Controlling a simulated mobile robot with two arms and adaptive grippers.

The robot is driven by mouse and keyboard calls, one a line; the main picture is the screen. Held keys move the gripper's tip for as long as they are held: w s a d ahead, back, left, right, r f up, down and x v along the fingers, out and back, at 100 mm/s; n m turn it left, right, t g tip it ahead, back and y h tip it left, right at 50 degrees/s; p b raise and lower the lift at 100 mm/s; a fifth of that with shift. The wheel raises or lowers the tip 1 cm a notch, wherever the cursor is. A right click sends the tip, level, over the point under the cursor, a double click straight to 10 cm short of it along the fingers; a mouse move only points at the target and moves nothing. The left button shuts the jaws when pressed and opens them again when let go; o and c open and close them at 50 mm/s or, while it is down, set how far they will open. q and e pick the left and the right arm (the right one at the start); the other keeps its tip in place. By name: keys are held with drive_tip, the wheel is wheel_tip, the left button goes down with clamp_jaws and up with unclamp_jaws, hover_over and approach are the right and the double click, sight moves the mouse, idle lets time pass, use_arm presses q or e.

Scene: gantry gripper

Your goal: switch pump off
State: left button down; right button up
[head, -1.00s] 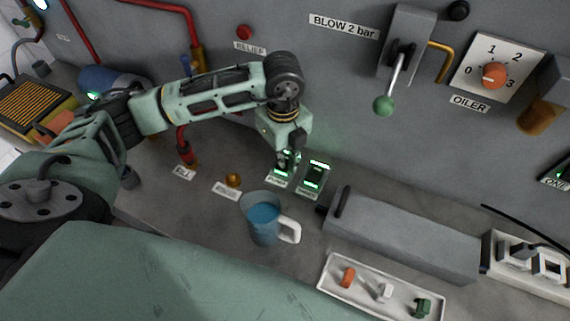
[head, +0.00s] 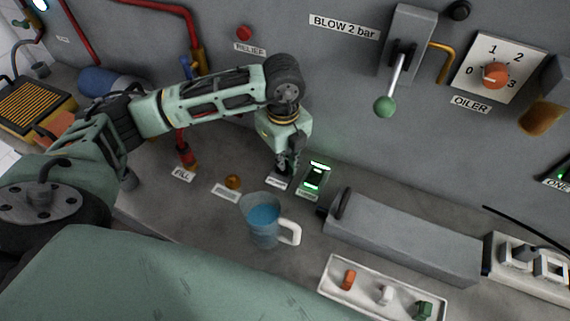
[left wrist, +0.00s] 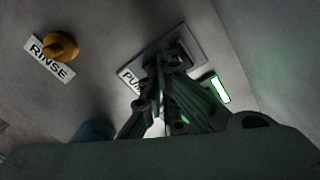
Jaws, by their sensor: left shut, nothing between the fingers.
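The pump switch (left wrist: 187,50) is a dark rocker on a grey plate, with its "PUMP" label (left wrist: 130,78) partly covered in the left wrist view. No green glow shows on it now. My left gripper (head: 285,172) points down onto this switch in the head view. Its fingers are shut with nothing between them, and the tips are at the switch and hide most of it. Whether they touch it I cannot tell. My right gripper is not in view.
A second switch (head: 316,176) just right of the pump switch glows green. A blue-filled jug (head: 262,222) with a white handle stands in front. An orange rinse knob (left wrist: 62,46) is to the left. A grey box (head: 400,235) and a white tray (head: 335,280) lie right.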

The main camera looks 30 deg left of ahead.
use_arm(q)
wheel_tip(320, 180, up, 6)
drive_tip(key=p, duration=0.3)
drive_tip(key=shift+r+p, duration=0.2)
drive_tip(key=shift+p, duration=0.15)
drive_tip(key=shift+s, duration=0.1)
idle(0.4)
